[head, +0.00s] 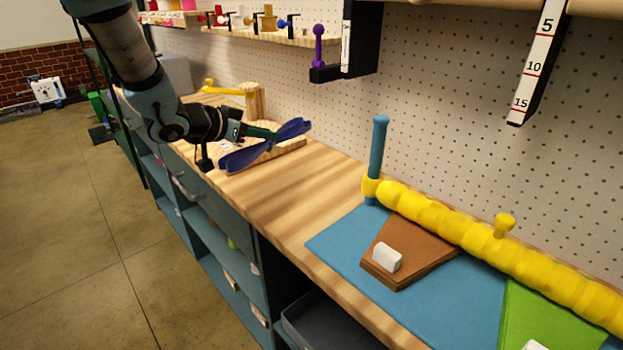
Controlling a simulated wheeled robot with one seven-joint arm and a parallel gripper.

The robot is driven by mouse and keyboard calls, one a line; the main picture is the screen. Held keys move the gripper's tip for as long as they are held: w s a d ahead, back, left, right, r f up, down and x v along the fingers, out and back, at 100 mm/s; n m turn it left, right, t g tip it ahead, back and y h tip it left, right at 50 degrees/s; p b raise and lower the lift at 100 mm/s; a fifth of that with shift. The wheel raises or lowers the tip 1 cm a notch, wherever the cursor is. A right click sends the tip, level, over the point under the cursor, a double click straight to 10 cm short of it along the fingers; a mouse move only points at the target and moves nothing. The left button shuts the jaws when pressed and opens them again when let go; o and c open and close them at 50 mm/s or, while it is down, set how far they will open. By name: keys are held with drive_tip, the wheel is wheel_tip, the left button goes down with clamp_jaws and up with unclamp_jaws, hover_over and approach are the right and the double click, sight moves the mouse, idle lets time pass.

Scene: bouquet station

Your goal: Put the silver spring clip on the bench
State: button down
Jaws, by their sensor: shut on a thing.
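My gripper (275,136) is at the left part of the wooden bench (275,205), over its far left end. It is shut on a long dark blue, two-winged thing (243,158), near its narrow middle. One wing points to the lower left and the other to the upper right. The thing looks to be above the bench top, but I cannot tell its height. I cannot make out a silver spring clip; the held thing does not look silver from here.
A wooden block (254,98) and a yellow item (222,91) are behind my gripper. A blue post (378,150), a long yellow roll (430,217), a blue mat (335,242) and a brown board (418,256) with a white block (386,258) are on the right. The middle bench top is clear.

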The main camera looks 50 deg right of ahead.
drive_tip(key=shift+m+g, duration=0.4)
drive_tip(key=shift+g, duration=0.1)
drive_tip(key=f, duration=0.1)
drive_tip(key=s+d+f, duration=0.2)
drive_tip(key=f, duration=0.1)
drive_tip(key=shift+s+d+p, duration=0.1)
drive_tip(key=shift+s+p, duration=0.15)
drive_tip(key=shift+p, duration=0.1)
drive_tip(key=shift+f+p, duration=0.4)
drive_tip(key=shift+f, duration=1.9)
drive_tip(key=shift+f, duration=0.2)
drive_tip(key=c, duration=0.8)
unclamp_jaws()
drive_tip(key=shift+o, duration=0.2)
drive_tip(key=shift+r, duration=0.1)
